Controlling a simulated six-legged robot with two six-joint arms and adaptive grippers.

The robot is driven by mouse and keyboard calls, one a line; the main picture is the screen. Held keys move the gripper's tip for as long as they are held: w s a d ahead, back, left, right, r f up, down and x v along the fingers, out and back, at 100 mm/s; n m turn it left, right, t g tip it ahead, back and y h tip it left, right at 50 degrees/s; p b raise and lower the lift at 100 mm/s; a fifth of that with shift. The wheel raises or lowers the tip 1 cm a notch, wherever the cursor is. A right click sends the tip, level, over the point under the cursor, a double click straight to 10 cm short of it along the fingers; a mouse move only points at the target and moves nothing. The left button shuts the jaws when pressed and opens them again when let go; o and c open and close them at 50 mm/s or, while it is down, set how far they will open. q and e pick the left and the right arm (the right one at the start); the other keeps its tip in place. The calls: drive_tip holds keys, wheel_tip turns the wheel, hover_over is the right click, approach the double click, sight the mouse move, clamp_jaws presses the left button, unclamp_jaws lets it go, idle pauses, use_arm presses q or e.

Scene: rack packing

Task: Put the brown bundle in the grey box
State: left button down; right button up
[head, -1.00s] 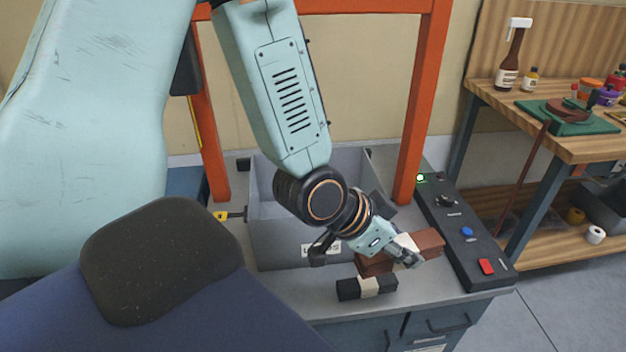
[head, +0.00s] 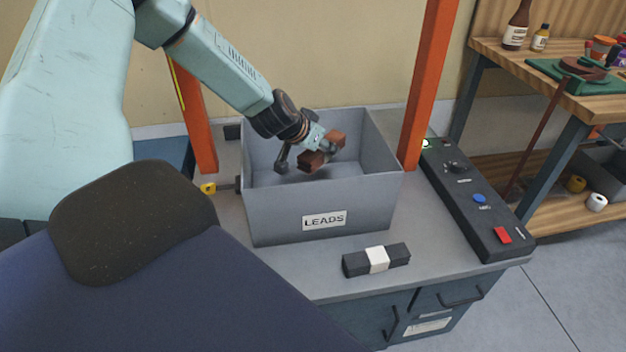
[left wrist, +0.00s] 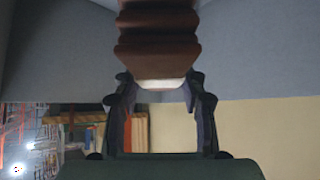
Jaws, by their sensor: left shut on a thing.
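The brown bundle (head: 314,161) is held by my left gripper (head: 322,150) over the open top of the grey box. In the left wrist view the bundle (left wrist: 157,55) is between the two fingers (left wrist: 160,100), with a pale band at its near edge. The grey box (head: 280,208) stands on the bench with a "LEADS" label on its front wall. I cannot tell exactly how far the bundle is below or above the rim. My right gripper is not in view.
A black bundle with a white band (head: 376,260) lies on the bench in front of the box. A black control panel (head: 470,205) is to the right. Orange posts (head: 428,85) rise beside the box. A wooden workbench (head: 560,85) stands further right.

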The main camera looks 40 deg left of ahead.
use_arm(q)
drive_tip(key=shift+w+a+f+b, duration=0.1)
drive_tip(key=shift+a+f+b, duration=0.25)
drive_tip(key=shift+a+f, duration=0.25)
drive_tip(key=shift+w+a+f+b, duration=0.1)
drive_tip(key=shift+a+f+b, duration=0.25)
drive_tip(key=shift+f, duration=0.3)
drive_tip(key=a+f, duration=0.1)
drive_tip(key=a, duration=0.1)
drive_tip(key=b, duration=0.6)
approach(312, 179)
drive_tip(key=shift+n, duration=0.3)
drive_tip(key=w+d, duration=0.2)
drive_tip(key=w, duration=0.1)
drive_tip(key=shift+w+d+r, duration=0.15)
drive_tip(key=shift+w+r, duration=0.1)
drive_tip(key=shift+r, duration=0.15)
drive_tip(key=shift+w+d+f, duration=0.15)
drive_tip(key=shift+d, duration=0.15)
wheel_tip(312, 179, down, 3)
drive_tip(key=b, duration=0.3)
drive_tip(key=shift+a+f, duration=0.1)
drive_tip(key=shift+a, duration=0.1)
drive_tip(key=shift+d+f, duration=0.1)
drive_tip(key=shift+f, duration=0.1)
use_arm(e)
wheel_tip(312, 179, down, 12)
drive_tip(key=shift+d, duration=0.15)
